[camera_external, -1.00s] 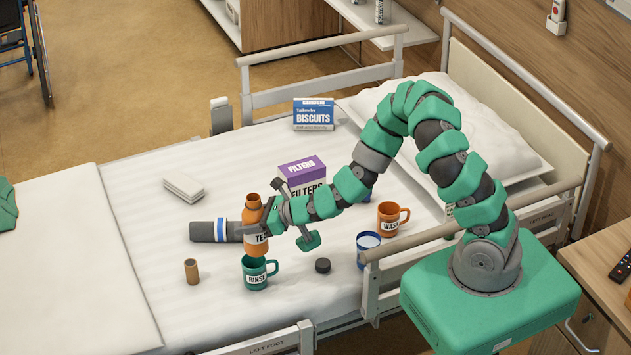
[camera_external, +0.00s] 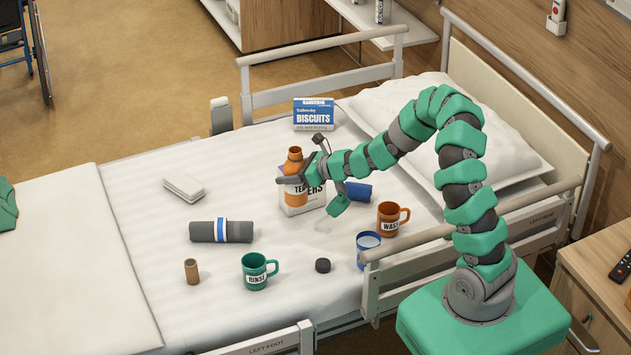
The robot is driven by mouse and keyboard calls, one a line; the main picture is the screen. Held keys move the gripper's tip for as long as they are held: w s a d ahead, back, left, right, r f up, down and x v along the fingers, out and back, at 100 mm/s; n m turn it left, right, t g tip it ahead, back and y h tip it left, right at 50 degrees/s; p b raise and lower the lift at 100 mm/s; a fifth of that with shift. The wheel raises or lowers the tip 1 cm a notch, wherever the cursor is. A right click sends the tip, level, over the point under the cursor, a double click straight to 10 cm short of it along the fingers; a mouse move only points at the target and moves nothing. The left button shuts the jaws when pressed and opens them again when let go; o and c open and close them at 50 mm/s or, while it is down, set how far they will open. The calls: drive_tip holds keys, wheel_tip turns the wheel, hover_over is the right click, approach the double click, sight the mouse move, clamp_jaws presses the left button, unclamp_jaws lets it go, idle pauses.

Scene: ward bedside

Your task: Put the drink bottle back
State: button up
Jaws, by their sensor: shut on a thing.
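The drink bottle (camera_external: 294,160) is orange, with a white label reading "TE…" and no cap on its open top. My gripper (camera_external: 297,181) is shut on it and holds it upright. The bottle is in front of the white and purple filters box (camera_external: 317,199) and hides most of that box. Whether the bottle's base touches the bed cannot be told. A small black round cap (camera_external: 323,265) lies on the sheet between the green mug and the blue cup.
On the bed are a green mug (camera_external: 255,272), an orange mug (camera_external: 388,219), a blue cup (camera_external: 367,246), a rolled grey cloth (camera_external: 203,232), a cork-coloured cylinder (camera_external: 191,271), a white pad (camera_external: 184,188), a blue item (camera_external: 357,192) and a biscuits box (camera_external: 313,115).

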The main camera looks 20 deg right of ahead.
sight(290, 186)
drive_tip(key=shift+a+f, duration=0.1)
drive_tip(key=shift+f, duration=2.2)
drive_tip(key=shift+f, duration=0.1)
drive_tip(key=shift+f+b, duration=1.15)
drive_tip(key=shift+f, duration=3.75)
drive_tip(key=shift+f, duration=0.1)
drive_tip(key=o, duration=1.2)
drive_tip(key=shift+c, duration=0.2)
drive_tip(key=p+v, duration=0.2)
drive_tip(key=v, duration=0.5)
drive_tip(key=shift+s, duration=0.2)
drive_tip(key=shift+r, duration=0.2)
